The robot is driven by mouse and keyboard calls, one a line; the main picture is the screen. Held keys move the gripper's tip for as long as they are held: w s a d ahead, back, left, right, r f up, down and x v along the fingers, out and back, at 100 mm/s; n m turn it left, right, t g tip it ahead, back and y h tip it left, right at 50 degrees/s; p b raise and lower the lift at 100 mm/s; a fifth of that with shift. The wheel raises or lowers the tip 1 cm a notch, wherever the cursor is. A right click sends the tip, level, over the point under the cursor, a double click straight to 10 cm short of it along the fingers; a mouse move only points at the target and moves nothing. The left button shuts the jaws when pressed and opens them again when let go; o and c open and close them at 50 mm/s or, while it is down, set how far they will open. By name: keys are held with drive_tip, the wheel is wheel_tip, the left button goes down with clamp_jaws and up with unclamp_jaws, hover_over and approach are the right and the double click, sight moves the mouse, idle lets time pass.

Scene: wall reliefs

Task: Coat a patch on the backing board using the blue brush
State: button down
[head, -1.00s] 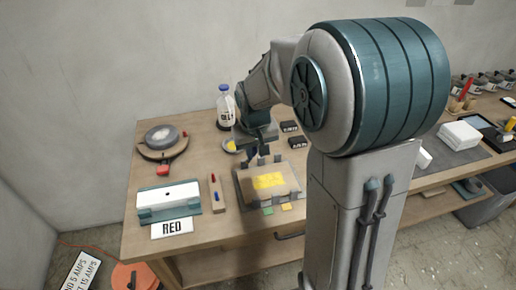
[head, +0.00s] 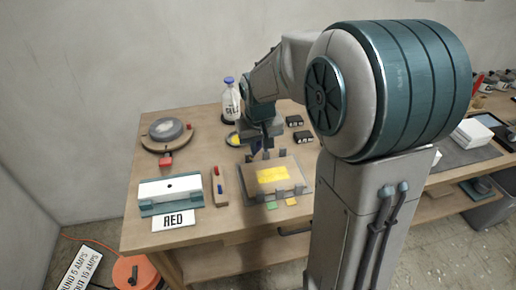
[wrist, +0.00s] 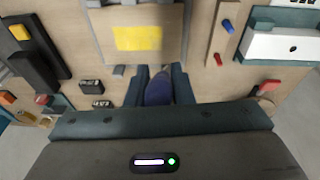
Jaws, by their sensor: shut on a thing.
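The backing board (head: 296,179) lies on the bench in a low grey holder, with a yellow patch (head: 272,175) on its middle. It also shows in the wrist view (wrist: 172,58), with the patch (wrist: 137,38) ahead of my fingers. My gripper (head: 262,153) is at the board's far edge in the head view, pointing down. In the wrist view my gripper (wrist: 158,80) is shut on the blue brush (wrist: 158,90), whose blue end shows between the fingers. The brush tip is hidden, so I cannot tell whether it touches the board.
A dish with yellow paint (head: 234,139) and a labelled bottle (head: 230,101) stand behind the gripper. Small black blocks (head: 298,128) lie right of it. A wooden strip with red and blue pieces (head: 219,186), a white block in a teal holder (head: 170,192) and a round turntable (head: 168,135) are left.

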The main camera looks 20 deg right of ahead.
drive_tip(key=shift+d+f+b, duration=1.95)
drive_tip(key=shift+f, duration=1.9)
drive_tip(key=shift+a+r+p, duration=0.65)
drive_tip(key=shift+r+p, duration=0.1)
drive_tip(key=shift+r, duration=0.6)
drive_tip(key=shift+a+r+p, duration=0.6)
drive_tip(key=shift+r+p, duration=0.15)
drive_tip(key=shift+r, duration=0.6)
drive_tip(key=shift+a+r+p, duration=0.65)
drive_tip(key=shift+r+p, duration=0.1)
drive_tip(key=shift+r, duration=0.6)
